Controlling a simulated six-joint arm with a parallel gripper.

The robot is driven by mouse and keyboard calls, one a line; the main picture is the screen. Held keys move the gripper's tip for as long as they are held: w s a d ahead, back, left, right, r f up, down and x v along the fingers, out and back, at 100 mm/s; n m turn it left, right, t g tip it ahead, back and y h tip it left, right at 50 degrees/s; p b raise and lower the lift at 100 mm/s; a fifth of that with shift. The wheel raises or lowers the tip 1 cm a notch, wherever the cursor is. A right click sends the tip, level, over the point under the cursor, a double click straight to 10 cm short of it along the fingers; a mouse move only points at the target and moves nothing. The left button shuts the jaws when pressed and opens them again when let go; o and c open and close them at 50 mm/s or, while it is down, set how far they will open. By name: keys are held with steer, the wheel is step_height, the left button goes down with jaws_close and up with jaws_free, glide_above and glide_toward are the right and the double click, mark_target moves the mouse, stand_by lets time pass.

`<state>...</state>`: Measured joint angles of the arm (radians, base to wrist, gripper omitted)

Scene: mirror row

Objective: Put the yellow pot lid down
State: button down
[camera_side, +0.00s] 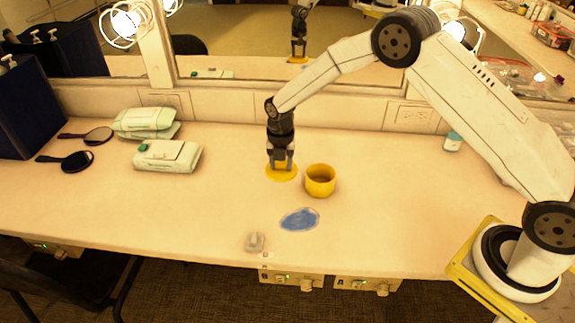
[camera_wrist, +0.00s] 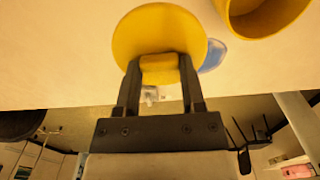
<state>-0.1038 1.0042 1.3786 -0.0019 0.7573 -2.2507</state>
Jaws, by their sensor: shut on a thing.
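The yellow pot lid (camera_side: 281,174) is a flat round disc at the middle of the counter, just left of the yellow pot (camera_side: 320,181). My gripper (camera_side: 283,164) points down over the lid. In the wrist view my gripper (camera_wrist: 159,75) is shut on the knob of the lid (camera_wrist: 150,25). The lid is at or very near the counter top; I cannot tell if it touches. The pot stands upright and open, and part of it also shows in the wrist view (camera_wrist: 262,18).
A blue flat patch (camera_side: 300,219) lies in front of the pot, with a small grey object (camera_side: 255,242) near the counter's front edge. Wipe packs (camera_side: 167,156) and two dark hand mirrors (camera_side: 75,161) lie left. A small white jar (camera_side: 452,141) stands right. Mirrors line the back.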

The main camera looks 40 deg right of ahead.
glide_above(272, 186)
steer(key=shift+s+f, duration=0.2)
steer(key=shift+f, duration=2.25)
steer(key=shift+w+f, duration=0.25)
steer(key=shift+f, duration=1.5)
steer(key=shift+f, duration=0.15)
steer(key=shift+c, duration=1)
jaws_free()
step_height(272, 186, up, 12)
steer(key=shift+r, duration=0.2)
